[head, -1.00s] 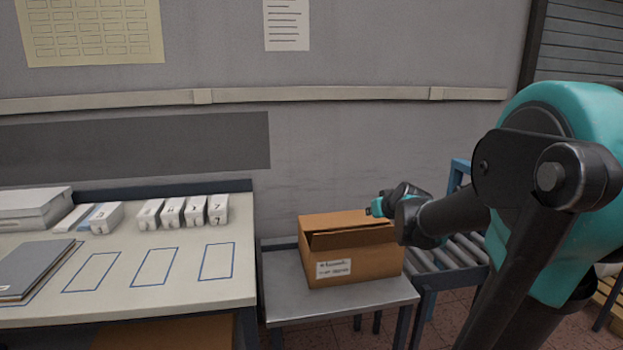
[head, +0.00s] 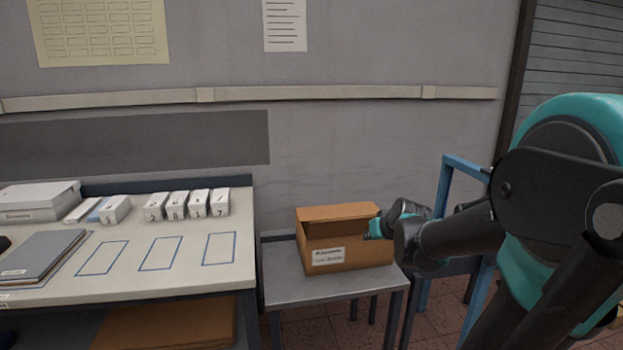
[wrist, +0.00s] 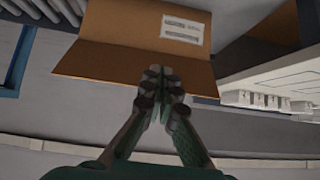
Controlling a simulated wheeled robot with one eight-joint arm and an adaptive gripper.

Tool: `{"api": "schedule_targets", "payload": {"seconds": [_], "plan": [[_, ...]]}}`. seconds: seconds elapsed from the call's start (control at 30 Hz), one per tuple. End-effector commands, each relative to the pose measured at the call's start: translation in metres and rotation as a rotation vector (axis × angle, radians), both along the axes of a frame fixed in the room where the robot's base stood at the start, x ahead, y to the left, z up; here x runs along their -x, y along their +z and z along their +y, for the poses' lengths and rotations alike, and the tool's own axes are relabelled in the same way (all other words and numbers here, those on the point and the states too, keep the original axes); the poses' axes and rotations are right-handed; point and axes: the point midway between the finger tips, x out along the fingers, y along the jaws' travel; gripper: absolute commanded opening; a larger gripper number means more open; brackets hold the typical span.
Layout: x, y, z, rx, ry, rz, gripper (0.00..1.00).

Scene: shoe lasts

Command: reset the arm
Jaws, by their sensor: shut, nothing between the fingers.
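My arm reaches in from the right in the head view. My gripper (head: 371,231) is small there and overlaps the upper right edge of the open cardboard box; I cannot tell whether they touch. In the wrist view my gripper (wrist: 162,76) has its fingers together, with nothing between them. The tips point at the brown cardboard box (wrist: 105,62), and its flap lies behind them.
The cardboard box (head: 350,258) with a white label stands on a small grey table (head: 290,288). A blue frame (head: 443,195) stands right of it. The workbench (head: 205,275) at left carries several white numbered blocks (head: 175,205), grey folders (head: 35,258) and blue outlined rectangles.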

Motion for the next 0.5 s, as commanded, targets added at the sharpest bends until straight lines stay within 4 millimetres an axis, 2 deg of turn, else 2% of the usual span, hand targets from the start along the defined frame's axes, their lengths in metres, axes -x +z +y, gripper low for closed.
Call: {"api": "schedule_targets", "payload": {"seconds": [0.27, 0.4, 0.5], "plan": [[0.076, -0.060, 0.004, 0.012, -0.032, 0.188, 0.00], [0.137, -0.102, -0.001, 0.036, -0.085, 0.327, 0.00], [0.175, -0.125, -0.008, 0.056, -0.130, 0.412, 0.00]]}}
